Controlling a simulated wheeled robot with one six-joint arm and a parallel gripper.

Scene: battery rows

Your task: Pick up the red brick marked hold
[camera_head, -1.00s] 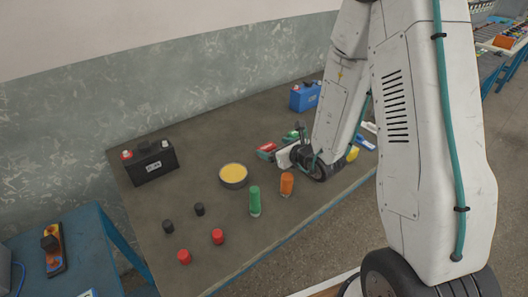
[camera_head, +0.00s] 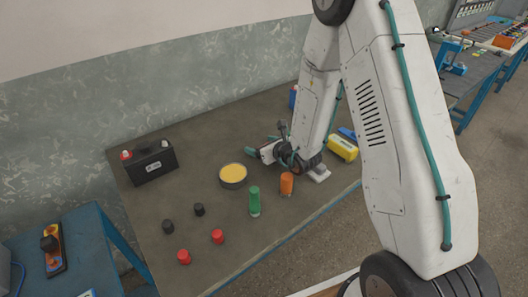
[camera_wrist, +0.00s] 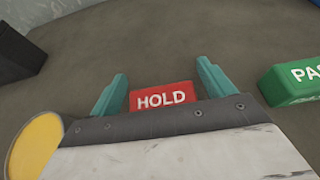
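The red brick marked HOLD (camera_wrist: 163,96) lies on the grey table top in the wrist view, label facing the camera. My gripper (camera_wrist: 162,85) is open, with one teal finger on each side of the brick; I see space beside the right finger. The brick's lower edge is hidden by the gripper body. In the head view my gripper (camera_head: 255,152) is low over the table, and it and the arm hide most or all of the brick. A green brick marked PAS, the rest cut off (camera_wrist: 293,83), lies to the right in the wrist view.
A round tin with yellow contents (camera_head: 233,175) stands left of my gripper. Green (camera_head: 254,201) and orange (camera_head: 287,184) cylinders stand in front. A black battery (camera_head: 150,163) is at far left; a yellow block (camera_head: 343,148) is right of the arm. Black and red caps lie front left.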

